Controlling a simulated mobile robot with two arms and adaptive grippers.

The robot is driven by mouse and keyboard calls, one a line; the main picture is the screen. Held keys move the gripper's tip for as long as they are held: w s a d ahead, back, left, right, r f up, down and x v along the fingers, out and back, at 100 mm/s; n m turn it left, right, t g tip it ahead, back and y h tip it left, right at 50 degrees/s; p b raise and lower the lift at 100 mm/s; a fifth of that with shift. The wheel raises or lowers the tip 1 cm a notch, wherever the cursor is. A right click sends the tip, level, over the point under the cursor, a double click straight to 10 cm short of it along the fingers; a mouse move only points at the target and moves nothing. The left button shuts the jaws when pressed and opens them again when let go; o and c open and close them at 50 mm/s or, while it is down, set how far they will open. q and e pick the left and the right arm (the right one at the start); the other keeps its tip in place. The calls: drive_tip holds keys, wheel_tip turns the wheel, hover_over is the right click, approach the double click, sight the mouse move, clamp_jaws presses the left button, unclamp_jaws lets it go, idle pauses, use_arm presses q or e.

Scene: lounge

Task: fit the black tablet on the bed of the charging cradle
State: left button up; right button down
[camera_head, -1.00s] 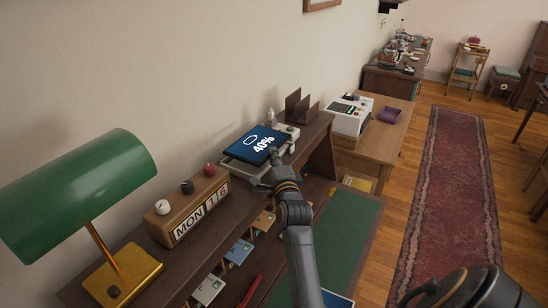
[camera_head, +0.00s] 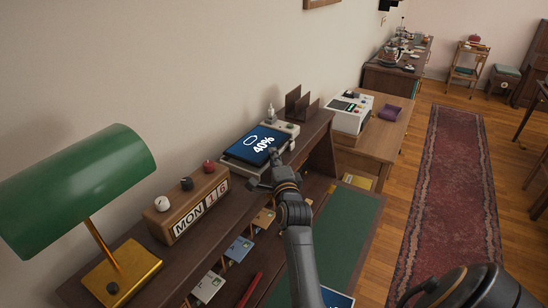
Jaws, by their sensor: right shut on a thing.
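My right gripper (camera_head: 276,158) is shut on the tablet's near right edge. The arm hides part of that edge, and I cannot tell whether the tablet lies fully flush in the bed. My left gripper is not in view.
A wooden calendar block (camera_head: 188,204) with knobs and a green lamp (camera_head: 75,190) stand left of the cradle. A small bottle (camera_head: 270,114) and a brown file holder (camera_head: 301,107) stand behind it. A white machine (camera_head: 349,113) is on the side table. A red rug (camera_head: 455,200) lies at right.

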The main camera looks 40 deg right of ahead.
drive_tip(key=shift+f, duration=0.25)
drive_tip(key=shift+f, duration=0.2)
idle(0.4)
drive_tip(key=c, duration=1.4)
unclamp_jaws()
drive_tip(key=shift+o, duration=0.2)
drive_tip(key=shift+s, duration=0.1)
drive_tip(key=shift+f, duration=0.25)
